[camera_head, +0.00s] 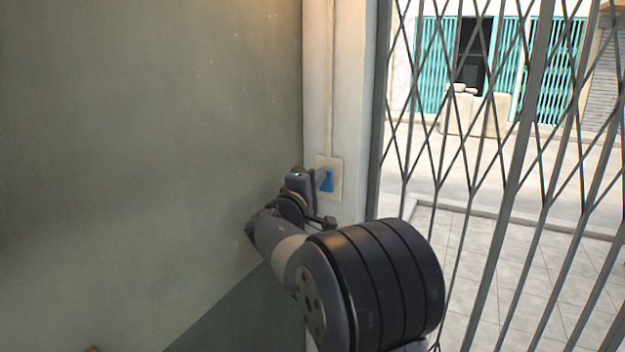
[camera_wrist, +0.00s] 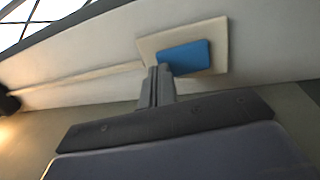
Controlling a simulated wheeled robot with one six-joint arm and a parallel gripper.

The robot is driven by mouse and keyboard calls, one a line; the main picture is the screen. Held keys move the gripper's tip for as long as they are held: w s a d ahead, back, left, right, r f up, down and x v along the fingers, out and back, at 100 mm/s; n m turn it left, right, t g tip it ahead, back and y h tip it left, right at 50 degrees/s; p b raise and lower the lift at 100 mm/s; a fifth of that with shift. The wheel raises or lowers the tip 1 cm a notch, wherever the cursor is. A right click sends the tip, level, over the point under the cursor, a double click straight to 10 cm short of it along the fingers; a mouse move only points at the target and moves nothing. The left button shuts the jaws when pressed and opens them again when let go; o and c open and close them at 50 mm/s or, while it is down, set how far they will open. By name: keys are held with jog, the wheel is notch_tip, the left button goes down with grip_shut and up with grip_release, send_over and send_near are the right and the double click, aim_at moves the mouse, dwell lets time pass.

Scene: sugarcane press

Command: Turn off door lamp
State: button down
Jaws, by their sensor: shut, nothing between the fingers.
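The lamp's wall switch is a blue rocker (camera_head: 328,181) on a cream plate (camera_head: 336,190), fixed to the pale door post beside the gate. My gripper (camera_head: 325,178) is at the switch, its shut fingers over the left part of the blue rocker. In the wrist view the shut fingertips (camera_wrist: 158,70) reach the edge of the blue rocker (camera_wrist: 184,56), on the cream plate (camera_wrist: 219,58). I cannot tell if they touch it or which way the rocker is pressed. The lamp itself is out of view; a warm glow shows on the wall at the lower left of the wrist view.
A folding metal lattice gate (camera_head: 480,130) stands right of the post, with a paved street beyond. A thin conduit (camera_head: 331,80) runs up the post from the switch plate. A plain grey-green wall (camera_head: 150,130) fills the left.

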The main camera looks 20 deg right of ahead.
dwell(0.3)
jog(key=shift+w+d+r+g+y+p, duration=0.15)
jog(key=shift+d+r+g+y+p, duration=0.25)
jog(key=shift+p, duration=0.45)
jog(key=shift+w+p, duration=0.1)
jog(key=shift+p, duration=0.25)
jog(key=r+b+v, duration=0.3)
jog(key=b+v, duration=0.1)
jog(key=v, duration=0.9)
jog(key=shift+s+a, duration=0.35)
jog(key=shift+r, duration=0.1)
